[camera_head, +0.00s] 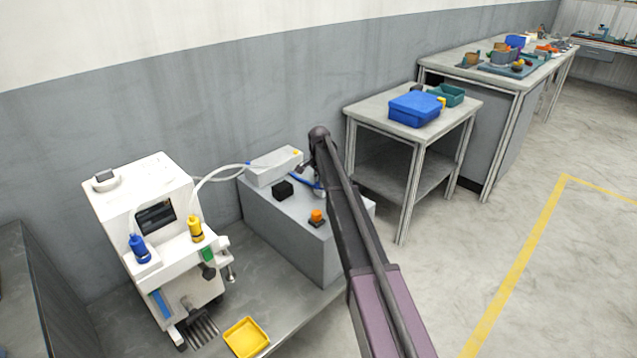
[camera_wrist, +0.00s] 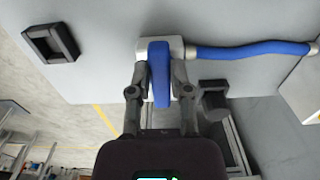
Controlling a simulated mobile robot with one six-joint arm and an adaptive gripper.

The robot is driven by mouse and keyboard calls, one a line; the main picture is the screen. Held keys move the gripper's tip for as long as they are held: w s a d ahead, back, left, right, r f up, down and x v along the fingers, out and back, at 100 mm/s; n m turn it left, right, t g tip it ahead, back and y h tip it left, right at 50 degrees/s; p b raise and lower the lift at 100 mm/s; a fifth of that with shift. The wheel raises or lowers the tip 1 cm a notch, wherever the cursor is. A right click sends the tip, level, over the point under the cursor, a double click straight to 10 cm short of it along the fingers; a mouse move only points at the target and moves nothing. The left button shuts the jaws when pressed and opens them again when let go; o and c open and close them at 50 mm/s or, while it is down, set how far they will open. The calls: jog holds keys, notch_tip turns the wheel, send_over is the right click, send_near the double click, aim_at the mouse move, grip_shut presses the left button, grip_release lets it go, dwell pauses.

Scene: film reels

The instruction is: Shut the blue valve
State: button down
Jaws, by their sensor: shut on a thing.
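The blue valve's handle (camera_wrist: 160,72) shows in the wrist view as an upright blue bar on a small white valve body (camera_wrist: 146,48). It lies across the line of the blue hose (camera_wrist: 250,50), which leaves the body to the right. My gripper (camera_wrist: 159,88) has one finger on each side of the handle and is shut on it. In the head view my arm reaches to the grey box (camera_head: 336,249). The blue hose (camera_head: 304,181) shows there only in part, and my wrist hides most of the valve.
A black square socket (camera_wrist: 50,43) and a dark block (camera_wrist: 214,100) flank the valve. A white machine (camera_head: 143,195) with blue and yellow bottles stands left of the box. A yellow tray (camera_head: 246,338) lies in front. A side table (camera_head: 365,108) holds a blue case (camera_head: 414,109).

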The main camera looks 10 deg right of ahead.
jog(key=shift+s+d, duration=0.1)
jog(key=shift+s, duration=0.05)
jog(key=c, duration=0.6)
grip_release()
jog(key=shift+o, duration=0.2)
